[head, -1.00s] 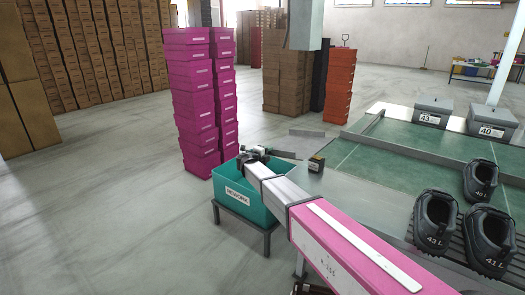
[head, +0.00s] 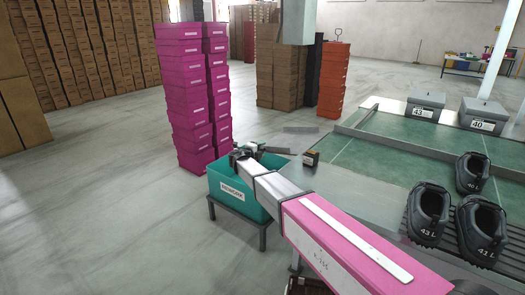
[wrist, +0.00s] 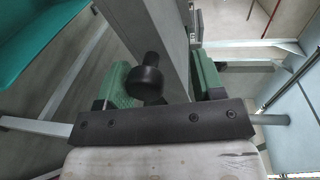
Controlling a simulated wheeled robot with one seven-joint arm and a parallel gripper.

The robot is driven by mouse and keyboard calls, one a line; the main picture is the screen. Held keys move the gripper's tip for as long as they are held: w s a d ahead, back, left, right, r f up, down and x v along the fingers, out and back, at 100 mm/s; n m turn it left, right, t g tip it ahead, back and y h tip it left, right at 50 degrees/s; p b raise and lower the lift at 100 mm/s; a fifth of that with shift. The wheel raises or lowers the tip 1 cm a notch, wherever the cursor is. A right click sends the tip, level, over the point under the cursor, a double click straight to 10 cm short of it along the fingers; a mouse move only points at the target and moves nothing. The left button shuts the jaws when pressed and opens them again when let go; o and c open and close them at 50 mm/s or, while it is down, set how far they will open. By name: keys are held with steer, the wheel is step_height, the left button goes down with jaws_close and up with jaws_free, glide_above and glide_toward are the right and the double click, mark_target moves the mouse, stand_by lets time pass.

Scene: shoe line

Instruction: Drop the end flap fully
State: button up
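The line's table has a grey metal end (head: 335,180) beside my arm. A thin grey plate (head: 299,130) shows just past that end; I cannot tell whether it is the end flap. My gripper (head: 246,150) is by the table end, over the teal bin's far edge in the picture. In the wrist view its green pads (wrist: 163,85) stand apart, with a black round knob (wrist: 146,82) and a grey metal bar (wrist: 160,40) showing between them. A gap shows beside the knob, and I cannot tell whether either pad touches anything.
A teal rework bin (head: 235,195) on a stand is below my gripper. Pink box stacks (head: 190,100) rise behind it. A small dark box (head: 311,158) sits on the table corner. Black shoes (head: 429,212) stand at the right. Open floor lies left.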

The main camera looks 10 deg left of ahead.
steer(key=v, duration=0.9)
steer(key=shift+s, duration=0.15)
steer(key=shift+a, duration=0.1)
